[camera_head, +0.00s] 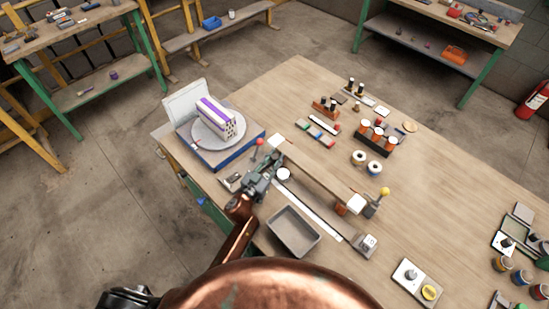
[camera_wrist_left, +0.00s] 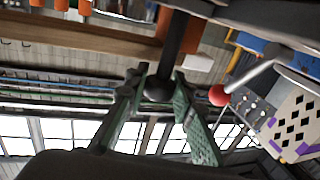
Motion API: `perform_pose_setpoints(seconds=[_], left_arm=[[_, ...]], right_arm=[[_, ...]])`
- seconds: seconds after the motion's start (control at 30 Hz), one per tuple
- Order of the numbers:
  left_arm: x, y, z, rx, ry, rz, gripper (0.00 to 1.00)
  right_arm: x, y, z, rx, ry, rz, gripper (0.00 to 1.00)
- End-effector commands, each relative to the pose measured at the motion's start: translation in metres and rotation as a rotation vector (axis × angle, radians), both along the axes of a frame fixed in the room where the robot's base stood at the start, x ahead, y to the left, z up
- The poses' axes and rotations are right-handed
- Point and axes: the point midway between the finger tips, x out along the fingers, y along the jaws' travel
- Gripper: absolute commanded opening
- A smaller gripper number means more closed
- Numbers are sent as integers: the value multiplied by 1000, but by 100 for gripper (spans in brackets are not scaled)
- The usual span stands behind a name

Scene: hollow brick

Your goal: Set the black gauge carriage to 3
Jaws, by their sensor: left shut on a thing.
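A long gauge rail with a pale scale strip (camera_head: 312,211) runs diagonally along the near side of the workbench. My left gripper (camera_head: 268,172) is at its far left end, low over the bench. In the left wrist view, the green fingers are closed around a black stem with a rounded knob (camera_wrist_left: 160,88), which I take to be the handle of the black gauge carriage. The rest of the carriage is mostly hidden by the gripper in the head view. Scale marks are too small to read. My right gripper is not in view.
A red-ball lever (camera_head: 259,142) stands close beside my left gripper. A yellow-ball lever (camera_head: 384,191) is at the right. A grey tray (camera_head: 294,232) lies in front of the rail. A blue-edged turntable base (camera_head: 222,155) carries a patterned white-and-purple brick (camera_head: 217,117).

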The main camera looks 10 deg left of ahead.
Motion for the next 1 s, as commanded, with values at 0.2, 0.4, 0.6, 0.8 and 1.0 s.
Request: perform_pose_setpoints(seconds=[0.2, 0.4, 0.6, 0.8, 1.0], left_arm=[[0, 2, -1, 1, 1, 2, 0], [-8, -9, -1, -2, 3, 2, 0], [-24, -33, -1, -1, 3, 3, 0], [-26, -35, -2, 1, 3, 4, 0], [-26, -35, -2, 1, 3, 4, 28]], right_arm=[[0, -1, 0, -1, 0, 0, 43], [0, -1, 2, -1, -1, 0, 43], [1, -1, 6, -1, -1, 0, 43], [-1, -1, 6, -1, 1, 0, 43], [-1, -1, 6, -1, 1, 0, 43]])
